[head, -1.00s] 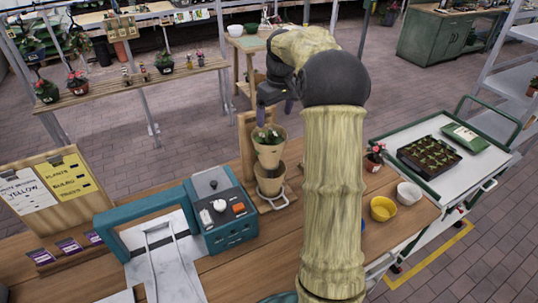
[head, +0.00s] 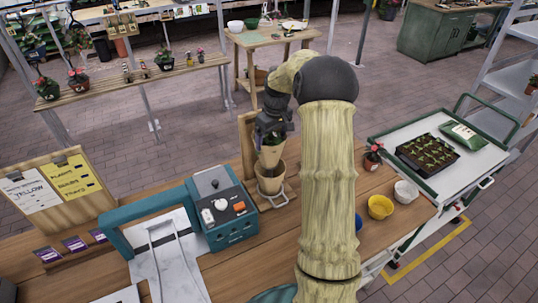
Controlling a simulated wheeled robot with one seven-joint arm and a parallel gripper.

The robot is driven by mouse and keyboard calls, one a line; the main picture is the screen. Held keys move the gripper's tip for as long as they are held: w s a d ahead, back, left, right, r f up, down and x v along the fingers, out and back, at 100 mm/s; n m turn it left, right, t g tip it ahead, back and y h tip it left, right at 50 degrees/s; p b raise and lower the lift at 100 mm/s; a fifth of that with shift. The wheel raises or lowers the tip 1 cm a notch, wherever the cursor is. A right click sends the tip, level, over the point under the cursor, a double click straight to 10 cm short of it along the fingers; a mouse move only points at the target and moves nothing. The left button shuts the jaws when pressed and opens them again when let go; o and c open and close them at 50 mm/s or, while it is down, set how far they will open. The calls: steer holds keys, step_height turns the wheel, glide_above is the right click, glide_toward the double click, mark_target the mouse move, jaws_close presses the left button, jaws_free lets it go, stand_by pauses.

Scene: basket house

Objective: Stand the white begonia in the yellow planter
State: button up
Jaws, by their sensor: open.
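A plant with green leaves and small pale flowers, apparently the white begonia (head: 275,139), is in a tan tapered pot (head: 270,157) at a wooden stand in the middle of the workbench. The pot sits above a second tan pot (head: 270,182). My gripper (head: 271,136) is open and points down at the plant, hiding much of its leaves and the upper pot's rim. I cannot tell if the fingers touch it. The yellow planter (head: 380,207) stands on the bench to the right, beyond my arm, and looks empty.
A white pot (head: 405,192) stands beside the yellow planter, and a blue one (head: 358,223) is partly hidden by my arm. A red-flowered plant (head: 373,157) stands behind them. A teal machine (head: 222,212) is left of the stand. A trolley (head: 440,160) adjoins the bench at right.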

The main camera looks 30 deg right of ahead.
mark_target(269, 148)
steer(key=shift+w+a+f+p, duration=0.1)
steer(key=shift+w+f+p, duration=0.15)
steer(key=shift+f+p, duration=0.7)
steer(key=shift+w+a+f+p, duration=0.1)
steer(key=shift+w+f+p, duration=0.15)
steer(key=shift+f, duration=1.15)
steer(key=shift+s, duration=0.1)
steer(key=c, duration=1.2)
steer(key=shift+r, duration=0.1)
steer(key=shift+c, duration=0.2)
steer(key=shift+r, duration=0.1)
step_height(269, 148, up, 10)
steer(key=b, duration=0.3)
